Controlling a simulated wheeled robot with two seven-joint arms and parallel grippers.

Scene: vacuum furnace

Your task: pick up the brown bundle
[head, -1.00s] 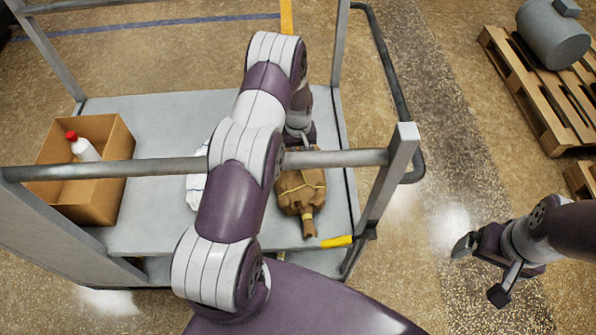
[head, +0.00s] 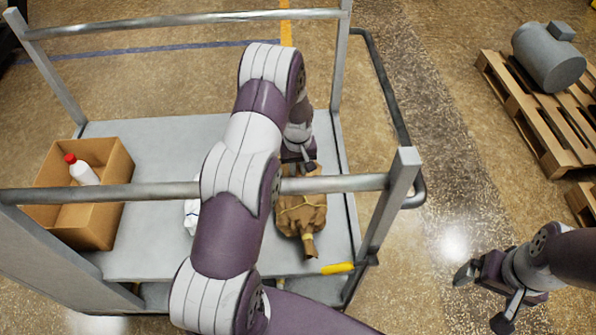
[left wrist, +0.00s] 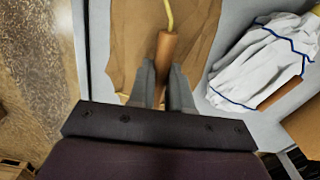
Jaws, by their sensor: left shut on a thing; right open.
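The brown bundle (head: 302,217) is a wrapped sack tied with yellow cord, its twisted neck pointing to the near edge of the grey cart shelf (head: 165,145). The cart's top rail crosses in front of it. My left gripper (head: 298,166) is at the far end of the bundle. In the left wrist view its fingers (left wrist: 161,88) are closed on a narrow brown part of the bundle (left wrist: 167,45), with the broad cloth spread around it. I cannot tell whether the bundle is clear of the shelf. My right gripper (head: 484,298) is open and empty, right of the cart.
A cardboard box (head: 58,213) holds a white bottle with a red cap (head: 82,170). Metal rails (head: 130,193) enclose the shelf. A pallet (head: 540,125) carries a grey motor.

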